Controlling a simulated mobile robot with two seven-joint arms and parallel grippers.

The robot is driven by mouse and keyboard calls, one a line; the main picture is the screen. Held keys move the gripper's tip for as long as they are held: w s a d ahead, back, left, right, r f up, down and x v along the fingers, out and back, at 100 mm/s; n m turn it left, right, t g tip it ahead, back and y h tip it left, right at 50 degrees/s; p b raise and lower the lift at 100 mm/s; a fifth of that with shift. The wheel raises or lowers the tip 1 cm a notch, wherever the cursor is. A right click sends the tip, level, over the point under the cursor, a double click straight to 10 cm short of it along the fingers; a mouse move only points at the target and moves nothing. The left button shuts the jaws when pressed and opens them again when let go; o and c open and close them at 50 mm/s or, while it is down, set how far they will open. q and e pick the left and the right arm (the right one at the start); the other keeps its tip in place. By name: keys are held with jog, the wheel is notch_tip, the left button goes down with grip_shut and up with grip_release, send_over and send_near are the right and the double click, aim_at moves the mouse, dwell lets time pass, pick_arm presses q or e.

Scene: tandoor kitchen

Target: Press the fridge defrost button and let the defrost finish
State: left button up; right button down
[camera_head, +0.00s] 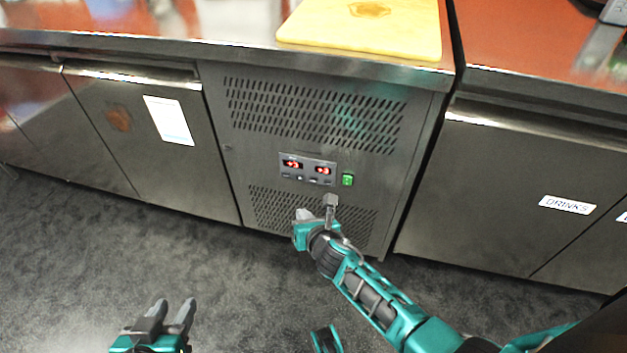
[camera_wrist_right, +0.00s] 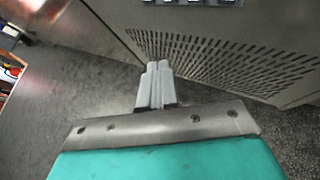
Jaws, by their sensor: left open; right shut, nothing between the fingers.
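The fridge control panel (camera_head: 308,159) is on the vented steel front of the counter, in the head view. It has two red lit displays, which look like +5 and +3, and a row of small buttons (camera_head: 313,181) below them. Which one is the defrost button is too small to read. My right gripper (camera_head: 305,214) is shut and empty, below the panel and apart from the buttons. In the right wrist view its closed fingers (camera_wrist_right: 157,85) are near the lower vent, with the panel's bottom edge (camera_wrist_right: 190,2) at the top. My left gripper (camera_head: 168,316) is open and empty over the floor.
A green lit switch (camera_head: 347,180) is just right of the panel. A yellow cutting board (camera_head: 362,28) lies on the counter above. Steel fridge doors (camera_head: 140,130) stand to the left, and a DRINKS-labelled unit (camera_head: 500,190) to the right. The dark floor in front is clear.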

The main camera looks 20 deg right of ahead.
aim_at(314, 180)
jog(key=w+d, duration=0.4)
jog(key=w, duration=0.2)
jog(key=shift+w+d, duration=0.15)
dwell(0.9)
dwell(1.1)
jog(key=shift+w+d+b, duration=0.2)
jog(key=shift+w+b, duration=0.1)
jog(key=shift+w, duration=0.05)
jog(key=shift+w+d, duration=0.25)
jog(key=shift+w, duration=0.1)
dwell(0.8)
jog(key=shift+s+a, duration=0.1)
jog(key=shift+s, duration=0.05)
jog(key=shift+s+a, duration=0.4)
jog(key=shift+s, duration=0.15)
